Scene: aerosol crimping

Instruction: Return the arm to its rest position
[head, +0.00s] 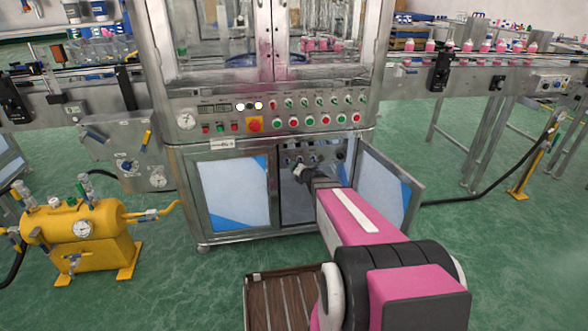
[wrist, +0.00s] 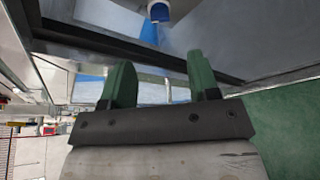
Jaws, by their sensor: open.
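My pink and black arm (head: 360,215) reaches forward from the lower right in the head view. Its far end, with my gripper (head: 299,173), is at the open lower compartment (head: 296,205) of the crimping machine. In the wrist view my gripper (wrist: 161,80) shows two green fingers set apart, with nothing between them. A small blue and white part (wrist: 158,11) shows beyond the fingers at the top of that view. Whether the fingertips are inside the compartment or just in front of it, I cannot tell.
The right cabinet door (head: 390,190) stands open beside my arm; the left door (head: 233,192) is shut. A yellow tank (head: 80,235) stands at the left. A conveyor with pink cans (head: 485,52) runs at the right. The green floor (head: 510,270) is clear at the lower right.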

